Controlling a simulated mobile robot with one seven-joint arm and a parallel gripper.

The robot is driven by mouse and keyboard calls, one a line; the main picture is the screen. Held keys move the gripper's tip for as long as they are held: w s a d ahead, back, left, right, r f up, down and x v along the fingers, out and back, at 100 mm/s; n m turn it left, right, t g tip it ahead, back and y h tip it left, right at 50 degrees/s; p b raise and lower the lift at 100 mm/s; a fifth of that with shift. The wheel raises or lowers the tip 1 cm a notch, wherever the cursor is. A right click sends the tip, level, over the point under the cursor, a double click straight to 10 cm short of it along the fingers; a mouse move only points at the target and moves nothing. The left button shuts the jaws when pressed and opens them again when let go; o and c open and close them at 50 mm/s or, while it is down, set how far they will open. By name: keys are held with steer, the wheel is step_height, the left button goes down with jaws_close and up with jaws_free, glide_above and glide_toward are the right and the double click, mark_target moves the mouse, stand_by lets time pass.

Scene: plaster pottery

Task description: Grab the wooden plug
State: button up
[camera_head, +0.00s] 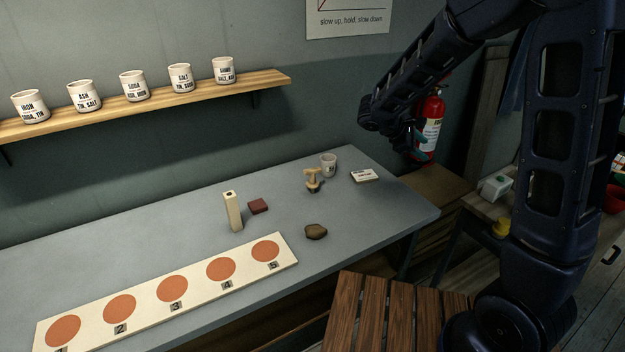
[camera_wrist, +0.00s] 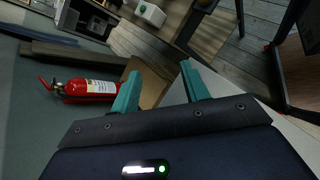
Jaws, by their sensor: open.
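A small tan wooden piece with a wide, T-like top (camera_head: 312,178) stands upright on the grey table (camera_head: 365,215); it looks like the wooden plug. It does not show in the wrist view. My gripper (camera_head: 414,146) is up and to the right of it, beyond the table's right end in the picture, in front of the fire extinguisher. In the wrist view, my gripper's two teal fingers (camera_wrist: 158,78) are spread apart with nothing held between them.
Near the plug are a white cup (camera_head: 328,166), a labelled card or block (camera_head: 364,175), a brown lump (camera_head: 316,232), a dark red block (camera_head: 258,206) and a tall cream block (camera_head: 233,212). A numbered board (camera_head: 197,289) lies in front. The red extinguisher (camera_wrist: 88,88) is by the wall.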

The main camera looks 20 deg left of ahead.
steer(key=w+a+f+n+t, duration=0.2)
steer(key=a+f+n+t, duration=0.3)
steer(key=a, duration=0.6)
steer(key=n+t+y, duration=0.6)
steer(key=n+t, duration=0.2)
steer(key=n, duration=0.5)
glide_toward(311, 179)
steer(key=shift+w+d, duration=0.2)
steer(key=shift+d, duration=0.25)
steer(key=shift+w+d, duration=0.25)
steer(key=shift+w, duration=1.55)
steer(key=shift+w+d, duration=0.2)
steer(key=shift+w, duration=1.55)
steer(key=shift+w+d, duration=0.25)
steer(key=shift+w, duration=1.55)
jaws_close()
